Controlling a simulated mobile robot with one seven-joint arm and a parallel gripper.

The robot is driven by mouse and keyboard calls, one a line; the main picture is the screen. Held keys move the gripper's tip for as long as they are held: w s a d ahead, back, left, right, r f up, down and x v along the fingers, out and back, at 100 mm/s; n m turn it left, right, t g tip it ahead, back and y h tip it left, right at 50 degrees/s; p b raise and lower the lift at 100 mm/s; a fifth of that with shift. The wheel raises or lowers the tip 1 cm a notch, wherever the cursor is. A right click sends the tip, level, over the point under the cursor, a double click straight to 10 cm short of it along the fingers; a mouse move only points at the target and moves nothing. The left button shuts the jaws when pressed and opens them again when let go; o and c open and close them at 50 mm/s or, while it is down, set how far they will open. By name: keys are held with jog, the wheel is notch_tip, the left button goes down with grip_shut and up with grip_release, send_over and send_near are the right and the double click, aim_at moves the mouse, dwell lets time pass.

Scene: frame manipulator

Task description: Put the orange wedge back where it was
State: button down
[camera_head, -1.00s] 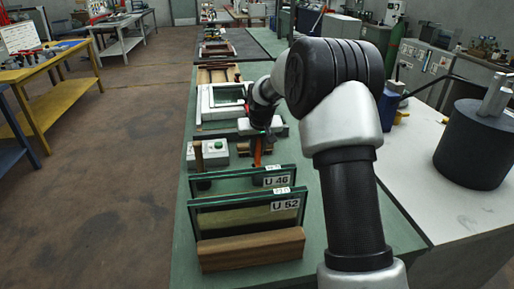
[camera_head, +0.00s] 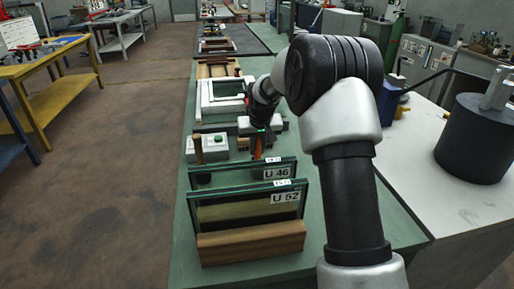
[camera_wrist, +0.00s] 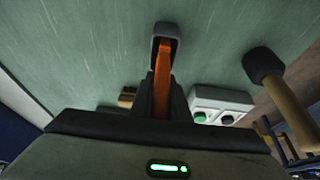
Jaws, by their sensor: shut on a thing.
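The orange wedge (camera_wrist: 162,75) is a slim orange piece held between the dark fingers of my gripper (camera_wrist: 165,45) in the wrist view. In the head view, my gripper (camera_head: 260,138) points down over the green bench, and the wedge (camera_head: 258,149) shows as a small orange strip below it. The wedge's lower part is partly hidden behind the glass pane marked U 46 (camera_head: 232,172). I cannot tell whether the wedge touches the bench.
A second pane, U 52 (camera_head: 225,205), stands in a wooden block (camera_head: 250,242) in front. A white button box (camera_head: 207,147) and a mallet (camera_head: 198,152) are left of my gripper. A white frame (camera_head: 207,105) lies behind. The wrist view also shows the mallet's dark head (camera_wrist: 262,65).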

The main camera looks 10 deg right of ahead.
jog(key=shift+f, duration=0.25)
jog(key=c, duration=1.6)
grip_release()
jog(key=shift+r, duration=0.1)
jog(key=p+v, duration=0.1)
jog(key=v, duration=1.6)
jog(key=shift+r, duration=0.15)
